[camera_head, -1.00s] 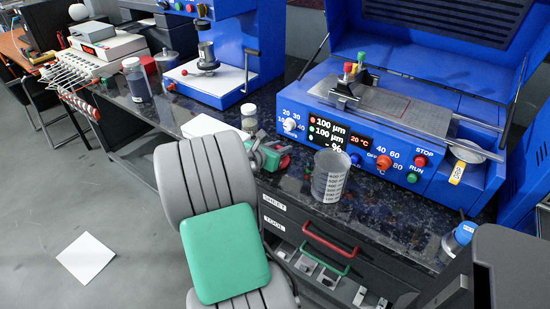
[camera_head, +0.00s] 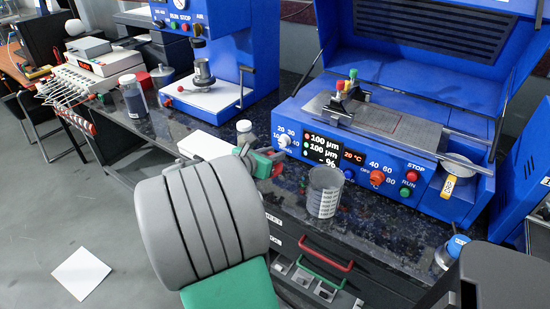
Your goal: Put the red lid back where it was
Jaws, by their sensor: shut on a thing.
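My gripper (camera_head: 266,161) is small in the head view, just beyond the large grey link of my arm. Its green and grey parts show over the dark speckled worktop (camera_head: 393,215). A red round piece, which looks like the red lid (camera_head: 278,165), is at its right end, and the gripper is shut on it. The arm and gripper hide part of the lid. A clear open beaker with printed marks (camera_head: 325,192) stands on the worktop to the right of the lid, apart from it. A small pale-capped bottle (camera_head: 245,131) stands just behind the gripper.
A blue coating machine (camera_head: 370,165) with a raised cover stands behind the beaker. A blue press (camera_head: 225,80) stands farther left. A blue-capped bottle (camera_head: 454,252) is near the right edge.

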